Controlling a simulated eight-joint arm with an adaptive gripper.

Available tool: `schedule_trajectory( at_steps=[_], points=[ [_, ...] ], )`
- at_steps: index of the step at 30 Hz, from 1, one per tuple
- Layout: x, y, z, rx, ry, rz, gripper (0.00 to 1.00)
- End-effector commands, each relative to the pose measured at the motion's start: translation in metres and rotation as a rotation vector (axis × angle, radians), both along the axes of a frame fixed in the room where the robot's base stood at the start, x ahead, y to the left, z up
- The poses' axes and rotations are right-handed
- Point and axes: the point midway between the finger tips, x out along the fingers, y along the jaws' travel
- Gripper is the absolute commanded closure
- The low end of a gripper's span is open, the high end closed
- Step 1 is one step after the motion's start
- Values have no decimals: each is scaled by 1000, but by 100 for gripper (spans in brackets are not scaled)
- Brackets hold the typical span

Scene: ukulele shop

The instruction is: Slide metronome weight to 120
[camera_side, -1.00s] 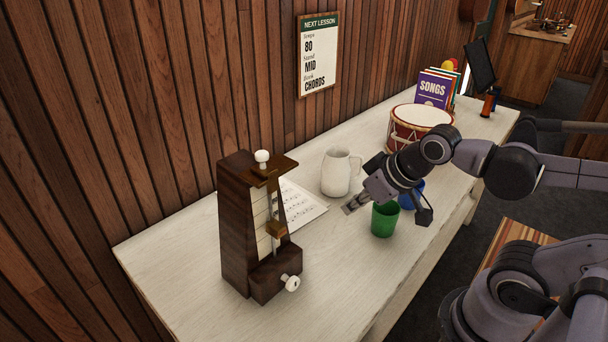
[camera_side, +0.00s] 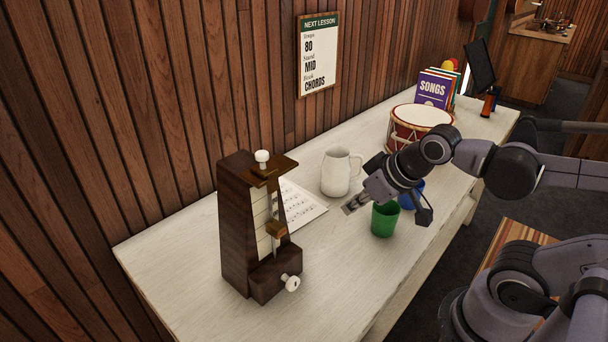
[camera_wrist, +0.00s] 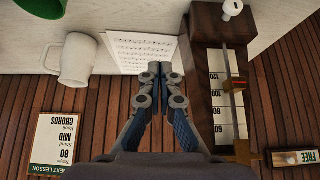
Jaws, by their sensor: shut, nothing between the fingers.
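The metronome (camera_side: 237,235) stands upright on the bench, a dark wooden case with a pale number scale. Its brass weight (camera_side: 277,229) sits on the rod, low on the scale. In the wrist view the metronome (camera_wrist: 208,25) is at the right, base toward the top of the picture. My gripper (camera_side: 349,208) is shut and empty, above the bench to the right of the metronome. Its fingertips (camera_wrist: 160,70) also show in the wrist view, apart from the metronome.
A white jug (camera_side: 336,174), a green cup (camera_side: 384,220) and a blue cup (camera_side: 418,187) stand near my gripper. Sheet music (camera_side: 302,206) lies behind the metronome. A drum (camera_side: 402,132) stands farther back. A wall sign (camera_side: 317,55) reads tempo 80. The front of the bench is clear.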

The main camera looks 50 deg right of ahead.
Motion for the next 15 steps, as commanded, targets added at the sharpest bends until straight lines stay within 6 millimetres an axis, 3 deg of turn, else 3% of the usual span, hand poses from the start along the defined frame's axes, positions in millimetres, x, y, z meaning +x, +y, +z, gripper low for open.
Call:
schedule_trajectory(
  at_steps=[11,15],
  points=[
    [0,0,0,0,0,0,100],
    [2,4,3,3,7,5,65]
  ],
)
